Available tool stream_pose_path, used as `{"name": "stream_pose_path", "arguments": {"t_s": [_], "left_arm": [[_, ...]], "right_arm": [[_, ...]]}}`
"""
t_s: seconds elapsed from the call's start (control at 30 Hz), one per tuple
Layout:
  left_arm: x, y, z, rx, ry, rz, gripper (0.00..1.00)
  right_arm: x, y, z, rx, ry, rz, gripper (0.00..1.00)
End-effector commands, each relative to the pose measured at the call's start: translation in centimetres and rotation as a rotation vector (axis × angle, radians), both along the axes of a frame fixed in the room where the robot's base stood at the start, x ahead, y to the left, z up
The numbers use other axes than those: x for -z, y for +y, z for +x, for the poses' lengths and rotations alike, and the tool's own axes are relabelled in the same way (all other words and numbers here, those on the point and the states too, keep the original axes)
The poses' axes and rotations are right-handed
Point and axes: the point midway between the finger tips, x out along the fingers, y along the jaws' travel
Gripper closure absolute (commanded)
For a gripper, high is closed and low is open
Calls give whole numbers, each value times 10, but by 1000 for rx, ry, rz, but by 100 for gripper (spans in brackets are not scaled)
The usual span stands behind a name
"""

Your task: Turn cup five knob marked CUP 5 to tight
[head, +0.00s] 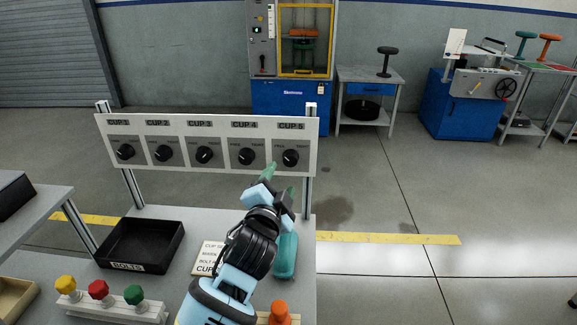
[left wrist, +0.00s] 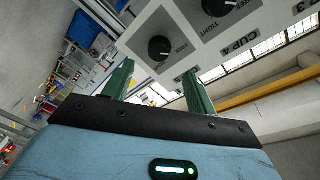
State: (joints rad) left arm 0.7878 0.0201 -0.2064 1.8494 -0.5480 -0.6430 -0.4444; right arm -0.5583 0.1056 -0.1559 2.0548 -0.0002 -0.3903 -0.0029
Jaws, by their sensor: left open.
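The CUP 5 knob (head: 290,157) is a round black knob at the right end of the white panel, under its CUP 5 label (head: 291,126). In the left wrist view this knob (left wrist: 160,48) shows just beyond my fingertips, with a small white mark that seems to point toward FREE. My left gripper (head: 279,178) is open and empty, just below and in front of the knob, apart from it as far as I can tell. Its two green fingers (left wrist: 160,70) appear to either side of the knob in the left wrist view. My right gripper is in neither view.
The CUP 4 knob (head: 246,156) sits close to the left on the panel (head: 222,167). Below are a black BOLTS tray (head: 121,262), a teal object (head: 286,256) beside my arm, and several coloured knobs on a white block (head: 110,309). Floor right of the bench is clear.

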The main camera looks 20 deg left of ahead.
Motion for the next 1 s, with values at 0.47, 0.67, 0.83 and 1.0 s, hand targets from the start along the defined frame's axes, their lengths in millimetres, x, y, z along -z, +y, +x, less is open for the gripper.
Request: {"name": "stream_pose_path", "arguments": {"t_s": [0.47,0.67,0.83,1.0], "left_arm": [[0,7,58,0,1,0,43],[0,9,73,1,1,-1,43],[0,10,76,0,1,-1,43],[0,10,76,1,1,-1,43]], "right_arm": [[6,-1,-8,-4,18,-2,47],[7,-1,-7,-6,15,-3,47],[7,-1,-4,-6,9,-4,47],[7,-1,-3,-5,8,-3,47]]}}
